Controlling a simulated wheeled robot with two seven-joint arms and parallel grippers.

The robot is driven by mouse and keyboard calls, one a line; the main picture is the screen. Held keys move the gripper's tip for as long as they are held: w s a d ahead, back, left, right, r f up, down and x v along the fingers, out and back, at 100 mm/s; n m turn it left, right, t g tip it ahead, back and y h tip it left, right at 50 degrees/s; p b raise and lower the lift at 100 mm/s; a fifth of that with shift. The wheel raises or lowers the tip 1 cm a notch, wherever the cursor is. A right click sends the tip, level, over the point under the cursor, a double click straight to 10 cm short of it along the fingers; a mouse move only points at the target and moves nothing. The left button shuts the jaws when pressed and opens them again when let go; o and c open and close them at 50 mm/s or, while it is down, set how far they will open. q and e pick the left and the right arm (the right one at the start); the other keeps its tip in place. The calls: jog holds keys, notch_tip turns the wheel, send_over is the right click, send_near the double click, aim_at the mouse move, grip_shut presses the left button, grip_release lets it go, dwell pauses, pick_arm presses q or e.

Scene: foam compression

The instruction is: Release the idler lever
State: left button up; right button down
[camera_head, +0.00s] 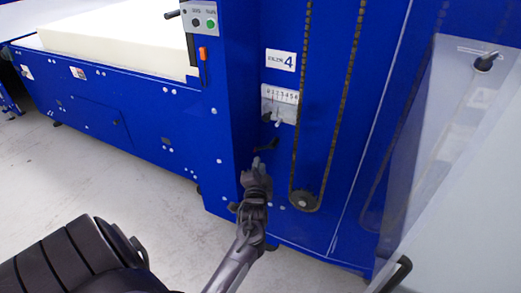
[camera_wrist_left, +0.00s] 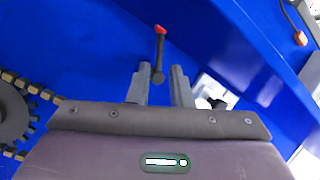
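The idler lever (camera_wrist_left: 160,48) is a short dark lever with a red tip on the blue machine panel, seen in the left wrist view. In the head view it is a small dark shape (camera_head: 268,146) just above my left gripper (camera_head: 257,166). In the left wrist view the two fingers of my left gripper (camera_wrist_left: 162,84) stand apart with a gap between them. The lever's dark lower end shows in line with that gap, near the fingertips, and its red tip is beyond them. I cannot tell whether they touch. My right gripper is not in view.
A drive chain (camera_head: 342,110) runs round a sprocket (camera_head: 303,200) right of the lever. A scale plate (camera_head: 279,96) sits above it. A clear door (camera_head: 455,140) with a black handle (camera_head: 398,270) stands at the right. A foam block (camera_head: 115,40) lies on the machine bed at upper left.

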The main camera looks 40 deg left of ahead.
pick_arm(q)
jog(key=x, duration=0.7)
grip_shut()
